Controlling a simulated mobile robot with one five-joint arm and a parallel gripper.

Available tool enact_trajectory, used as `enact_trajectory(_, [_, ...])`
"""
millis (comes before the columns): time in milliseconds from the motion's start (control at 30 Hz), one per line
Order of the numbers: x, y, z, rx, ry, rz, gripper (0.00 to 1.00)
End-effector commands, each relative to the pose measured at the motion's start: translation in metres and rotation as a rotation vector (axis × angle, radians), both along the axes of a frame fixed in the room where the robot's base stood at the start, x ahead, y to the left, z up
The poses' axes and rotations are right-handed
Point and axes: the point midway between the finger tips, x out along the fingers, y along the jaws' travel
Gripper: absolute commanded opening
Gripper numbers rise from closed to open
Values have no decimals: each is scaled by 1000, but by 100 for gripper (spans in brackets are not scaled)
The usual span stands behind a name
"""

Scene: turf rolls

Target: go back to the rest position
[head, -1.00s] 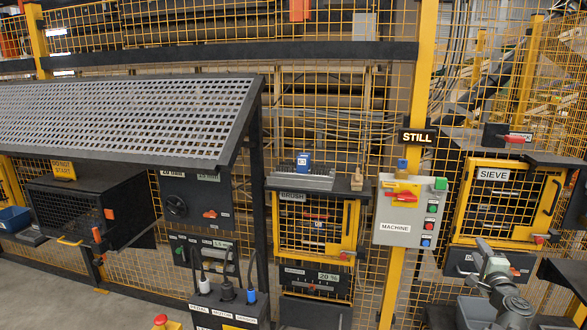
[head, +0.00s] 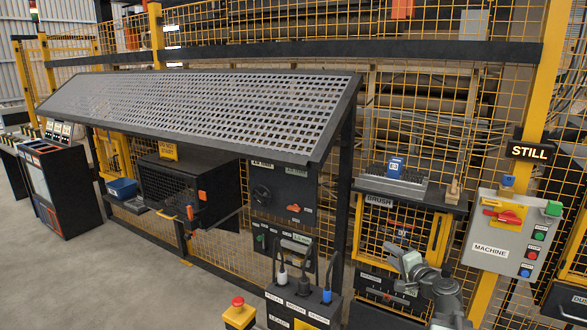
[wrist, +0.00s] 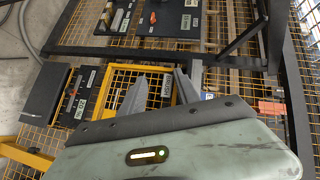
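My gripper (wrist: 160,76) shows in the wrist view with its two grey fingers apart and nothing visible between them. In the head view my grey-green arm stands folded at the lower right, in front of the yellow door under the brush shelf. The fingertips cannot be made out clearly there. No loose object is held.
A machine box (head: 500,235) with buttons hangs at the right, under a sign (head: 530,152) reading STILL. A plug box (head: 303,305) and red stop button (head: 238,301) stand low in front. A sloped perforated panel (head: 220,110) overhangs a black cage (head: 185,190). Grey floor is free at left.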

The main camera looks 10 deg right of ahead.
Motion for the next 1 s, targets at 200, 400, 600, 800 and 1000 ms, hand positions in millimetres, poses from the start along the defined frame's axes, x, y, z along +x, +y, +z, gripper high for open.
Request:
enact_trajectory(200, [5, 185, -56, -242, 180, 393, 38])
enact_trajectory(400, [-49, 298, -126, -557, 421, 745, 38])
enact_trajectory(600, [-123, 267, -183, -885, 807, 924, 38])
enact_trajectory(800, [-163, 223, -191, -983, 1052, 951, 38])
enact_trajectory(1000, [-169, 223, -191, -973, 1073, 962, 38])
